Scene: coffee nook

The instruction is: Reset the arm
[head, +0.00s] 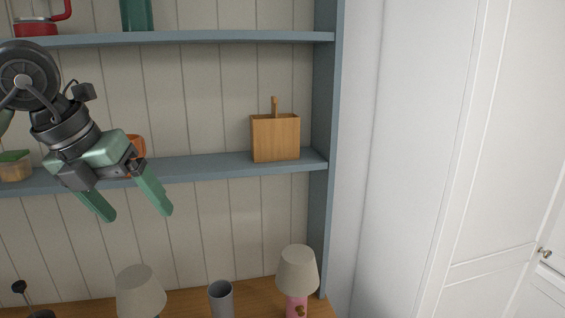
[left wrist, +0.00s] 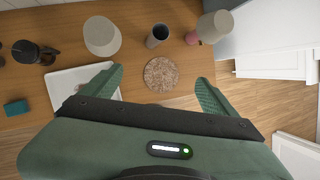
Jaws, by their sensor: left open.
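My left gripper (head: 140,212) hangs in the air in front of the blue shelves in the head view, its two green fingers spread apart and pointing down. It holds nothing. The left wrist view also shows its open fingers (left wrist: 160,88), with a round cork mat (left wrist: 161,74) on the wooden counter below and between them. My right gripper is in neither view.
The blue shelf (head: 222,165) holds a wooden box (head: 275,138) and an orange cup (head: 137,146) partly behind my arm. Below, the counter carries two lamps (head: 141,290) (head: 297,277) and a grey cup (head: 221,298). A white tray (left wrist: 72,84) lies at left. White doors (head: 420,150) stand right.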

